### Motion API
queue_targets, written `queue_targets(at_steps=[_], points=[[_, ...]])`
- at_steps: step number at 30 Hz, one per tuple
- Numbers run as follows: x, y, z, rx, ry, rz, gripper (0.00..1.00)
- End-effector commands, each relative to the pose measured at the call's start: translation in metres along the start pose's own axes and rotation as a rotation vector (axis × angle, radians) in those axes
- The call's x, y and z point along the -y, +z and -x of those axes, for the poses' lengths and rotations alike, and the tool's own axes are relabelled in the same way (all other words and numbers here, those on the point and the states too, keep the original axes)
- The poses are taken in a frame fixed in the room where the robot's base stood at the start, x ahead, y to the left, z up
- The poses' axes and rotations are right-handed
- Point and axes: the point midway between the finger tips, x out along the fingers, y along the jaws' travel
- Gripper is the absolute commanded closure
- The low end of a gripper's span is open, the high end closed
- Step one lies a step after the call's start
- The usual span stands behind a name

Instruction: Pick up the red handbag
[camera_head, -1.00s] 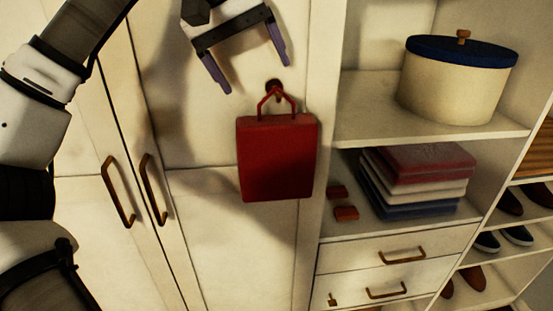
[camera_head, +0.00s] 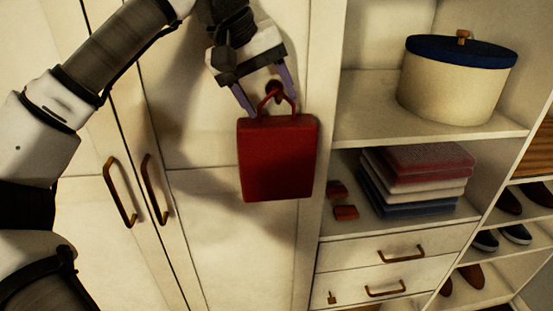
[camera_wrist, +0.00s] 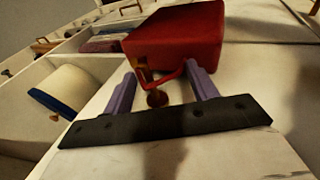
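The red handbag (camera_head: 277,160) hangs by its thin red handle from a round brown knob (camera_head: 274,88) on the cream wardrobe door. My gripper (camera_head: 269,107) is just above the bag body, at the handle. Its two purple fingers are spread, one on each side of the handle. In the wrist view the open gripper (camera_wrist: 161,80) has the handle and the knob (camera_wrist: 157,98) between its fingers, with the red handbag (camera_wrist: 180,38) beyond. I cannot tell whether a finger touches the handle.
Brown door handles (camera_head: 119,192) stick out at the left. To the right are shelves with a cream round box (camera_head: 455,88) with a blue lid, folded cloths (camera_head: 415,180) and small red blocks (camera_head: 345,212). Drawers (camera_head: 398,254) and shoes (camera_head: 516,234) are lower right.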

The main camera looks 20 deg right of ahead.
Motion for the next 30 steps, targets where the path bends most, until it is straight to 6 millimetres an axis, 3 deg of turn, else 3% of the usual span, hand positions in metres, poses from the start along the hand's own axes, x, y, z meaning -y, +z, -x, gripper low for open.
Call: queue_targets(at_steps=[1,11,20,30], points=[[0.0,0.0,0.0,0.0,0.0,0.0,0.57],[0.0,0.0,0.0,0.0,0.001,0.0,0.99],[-0.001,0.0,0.002,-0.002,0.002,-0.001,0.99],[-0.01,-0.003,0.021,-0.002,0.002,-0.001,0.99]])
